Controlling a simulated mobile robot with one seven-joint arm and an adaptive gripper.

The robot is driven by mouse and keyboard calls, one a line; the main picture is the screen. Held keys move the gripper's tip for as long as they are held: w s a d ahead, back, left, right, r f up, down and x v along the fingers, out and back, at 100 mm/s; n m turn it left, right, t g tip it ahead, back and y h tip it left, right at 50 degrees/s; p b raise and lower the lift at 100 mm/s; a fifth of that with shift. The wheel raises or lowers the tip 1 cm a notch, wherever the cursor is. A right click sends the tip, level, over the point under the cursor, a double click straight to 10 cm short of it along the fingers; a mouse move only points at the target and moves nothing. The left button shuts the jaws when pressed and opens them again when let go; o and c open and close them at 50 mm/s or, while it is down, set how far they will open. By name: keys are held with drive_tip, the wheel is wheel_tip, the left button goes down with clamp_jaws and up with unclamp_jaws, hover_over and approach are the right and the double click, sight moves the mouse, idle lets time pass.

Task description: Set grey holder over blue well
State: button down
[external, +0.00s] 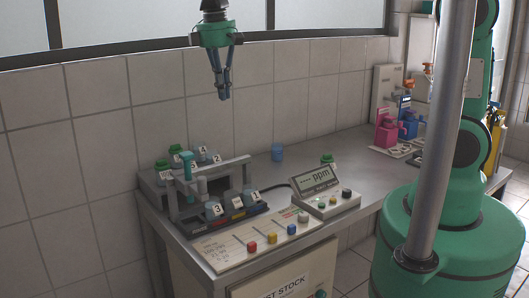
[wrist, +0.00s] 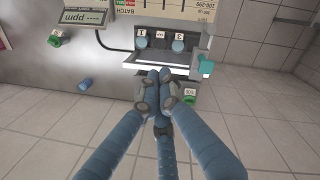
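A dark rack (external: 222,222) stands at the left end of the grey bench. A grey crossbar and a teal-topped post (external: 187,163) rise over the rack. My gripper (external: 224,97) hangs high above the bench, apart from everything. Its blue fingers meet at the tips (wrist: 158,82), empty.
A small blue cup (external: 277,152) stands on the bench behind the rack. A ppm meter (external: 319,182) and a panel with coloured buttons (external: 250,243) lie right of and in front of it. Green-capped bottles (external: 177,155) stand behind. The tiled wall is close behind.

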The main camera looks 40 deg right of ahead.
drive_tip(key=s+a+f+n+h+p, duration=0.1)
drive_tip(key=a+f+p, duration=0.3)
drive_tip(key=a, duration=0.7)
drive_tip(key=a+f+n+g+h+p, duration=0.1)
drive_tip(key=a+f+n+h+p, duration=0.1)
drive_tip(key=a+f+n+p, duration=0.2)
drive_tip(key=a+f+p, duration=0.1)
drive_tip(key=a+f, duration=0.2)
drive_tip(key=a, duration=0.4)
drive_tip(key=shift+s+f+n, duration=0.25)
drive_tip(key=shift+s+n, duration=0.05)
drive_tip(key=shift+s, duration=0.1)
drive_tip(key=shift+f, duration=0.1)
drive_tip(key=s+d+f+p, duration=0.2)
drive_tip(key=d+f, duration=0.5)
drive_tip(key=f, duration=0.2)
drive_tip(key=shift+d, duration=0.2)
drive_tip(key=shift+d, duration=0.15)
